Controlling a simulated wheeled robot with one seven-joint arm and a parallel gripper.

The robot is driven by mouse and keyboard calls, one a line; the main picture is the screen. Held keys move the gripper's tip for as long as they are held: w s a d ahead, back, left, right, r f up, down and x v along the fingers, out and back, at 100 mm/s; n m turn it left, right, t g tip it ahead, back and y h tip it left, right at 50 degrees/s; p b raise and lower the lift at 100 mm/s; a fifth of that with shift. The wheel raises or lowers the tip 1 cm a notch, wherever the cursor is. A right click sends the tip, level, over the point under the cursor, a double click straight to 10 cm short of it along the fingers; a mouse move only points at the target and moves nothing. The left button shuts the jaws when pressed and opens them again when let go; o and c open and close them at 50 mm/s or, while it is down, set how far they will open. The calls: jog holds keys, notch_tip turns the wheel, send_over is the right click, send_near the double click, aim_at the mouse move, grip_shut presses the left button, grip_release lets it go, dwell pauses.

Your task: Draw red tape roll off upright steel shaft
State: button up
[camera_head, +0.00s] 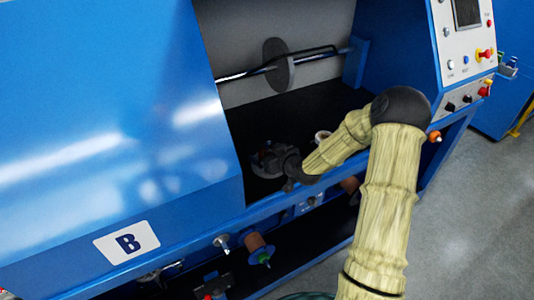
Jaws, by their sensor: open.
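My gripper (265,160) is dark and open, low over the black floor of the blue machine's opening. Its fingers blend into the dark background, and I cannot make out anything between them. A small pale ring-shaped thing with a reddish middle (322,137) shows just behind my forearm, to the right of the gripper and apart from it. I cannot tell whether it is the red tape roll. An upright steel shaft cannot be made out; my wrist and forearm hide part of this area.
A horizontal steel bar with a grey disc (277,65) crosses the back of the opening. The blue front rail (270,204) runs below my wrist. A brownish roll (258,246) hangs under it. A control panel (468,45) stands at the right. Black floor behind the gripper looks clear.

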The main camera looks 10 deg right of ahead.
aim_at(270, 143)
jog(key=shift+d, duration=0.25)
jog(key=shift+s, duration=0.1)
jog(key=c, duration=1.2)
jog(key=shift+a, duration=0.1)
jog(key=shift+r+p, duration=1.15)
jog(key=shift+r, duration=0.6)
jog(key=shift+r, duration=0.1)
jog(key=shift+r+p, duration=0.85)
jog(key=shift+r, duration=0.45)
jog(key=shift+s+r, duration=0.15)
jog(key=shift+r, duration=0.25)
